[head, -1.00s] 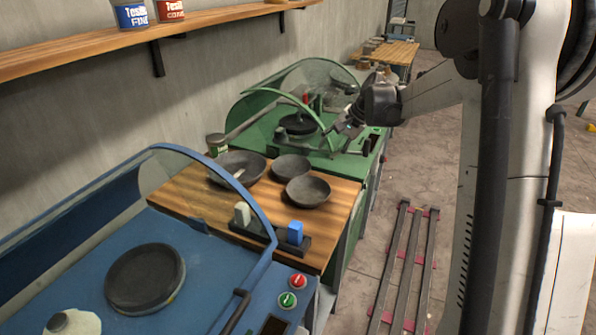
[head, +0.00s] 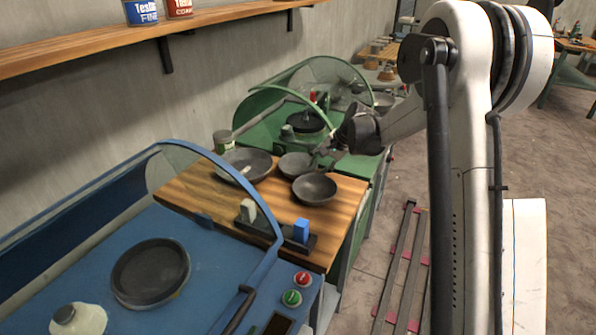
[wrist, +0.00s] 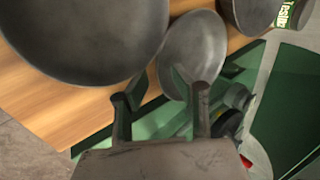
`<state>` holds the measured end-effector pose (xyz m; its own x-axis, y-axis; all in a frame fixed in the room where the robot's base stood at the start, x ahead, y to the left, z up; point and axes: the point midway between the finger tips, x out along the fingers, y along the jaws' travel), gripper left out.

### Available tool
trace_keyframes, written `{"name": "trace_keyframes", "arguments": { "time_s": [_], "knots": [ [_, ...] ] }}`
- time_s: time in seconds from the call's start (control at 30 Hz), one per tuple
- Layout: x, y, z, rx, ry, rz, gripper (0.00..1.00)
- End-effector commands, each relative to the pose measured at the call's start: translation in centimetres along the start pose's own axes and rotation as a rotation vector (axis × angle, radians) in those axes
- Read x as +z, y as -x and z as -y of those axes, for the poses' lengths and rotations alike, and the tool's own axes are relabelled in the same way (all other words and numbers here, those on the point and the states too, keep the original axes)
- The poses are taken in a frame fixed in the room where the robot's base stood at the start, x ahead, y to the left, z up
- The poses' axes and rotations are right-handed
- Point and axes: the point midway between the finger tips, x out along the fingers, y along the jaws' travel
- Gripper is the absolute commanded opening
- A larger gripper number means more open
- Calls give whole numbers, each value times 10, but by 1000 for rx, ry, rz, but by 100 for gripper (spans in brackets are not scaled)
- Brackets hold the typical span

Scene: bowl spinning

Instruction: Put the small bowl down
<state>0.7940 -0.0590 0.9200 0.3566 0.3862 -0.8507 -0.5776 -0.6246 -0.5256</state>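Three dark grey bowls stand on the wooden board in the head view: a wide one (head: 240,160) at the back left, a small one (head: 294,163) in the middle and another (head: 315,189) in front. My gripper (head: 319,158) is low beside the small bowl's right side. In the wrist view my gripper (wrist: 161,98) has its fingers spread apart. A bowl's oval rim (wrist: 195,45) reaches toward the right finger; whether they touch is unclear. A bowl near the camera (wrist: 85,35) fills the upper left.
A wooden board (head: 343,215) lies between the blue machine (head: 215,265) and the green machine (head: 262,135). A labelled jar (head: 223,141) stands behind the bowls. A holder with a white block and a blue block (head: 301,231) sits at the board's front edge.

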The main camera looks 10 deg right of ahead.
Motion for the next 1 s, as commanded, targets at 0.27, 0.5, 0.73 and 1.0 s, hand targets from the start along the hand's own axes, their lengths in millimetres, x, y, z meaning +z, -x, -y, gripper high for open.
{"name": "trace_keyframes", "arguments": {
  "time_s": [0.27, 0.5, 0.73, 1.0],
  "knots": [
    [2, -30, 0, 0, 0, 0, 25],
    [2, -30, 0, 0, 0, 0, 17],
    [2, -30, 0, 0, 0, 0, 0],
    [2, -30, 0, 0, 0, 0, 0]
  ]
}}
